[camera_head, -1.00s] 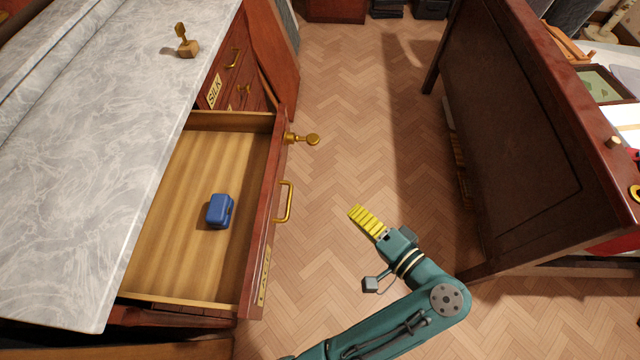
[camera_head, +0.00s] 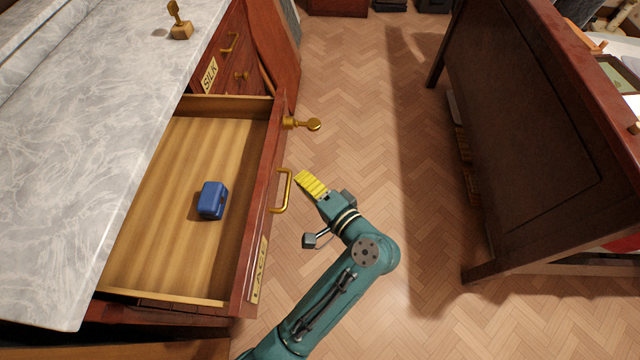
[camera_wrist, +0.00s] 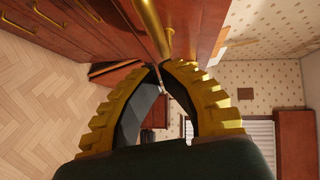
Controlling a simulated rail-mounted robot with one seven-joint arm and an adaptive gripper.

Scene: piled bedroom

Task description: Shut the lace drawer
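The lace drawer (camera_head: 264,200) is pulled far out from under the marble top. Its front carries a brass bar handle (camera_head: 287,190) and a LACE label (camera_head: 259,270). A small blue case (camera_head: 212,200) lies inside on the bare wood bottom. My gripper (camera_head: 301,177) has yellow ribbed fingers and is just right of the handle, on the outer side of the drawer front. I cannot tell whether it touches the handle. In the wrist view the fingertips (camera_wrist: 158,67) come together with nothing visible held, and a brass bar (camera_wrist: 149,22) shows close above them.
A brass knob (camera_head: 312,124) sticks out near the drawer's far corner. The silk drawer (camera_head: 222,72) behind is closed. A wooden stamp-like object (camera_head: 180,28) stands on the marble top (camera_head: 90,130). A dark wood desk (camera_head: 520,130) stands at right, with clear parquet floor (camera_head: 370,130) between.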

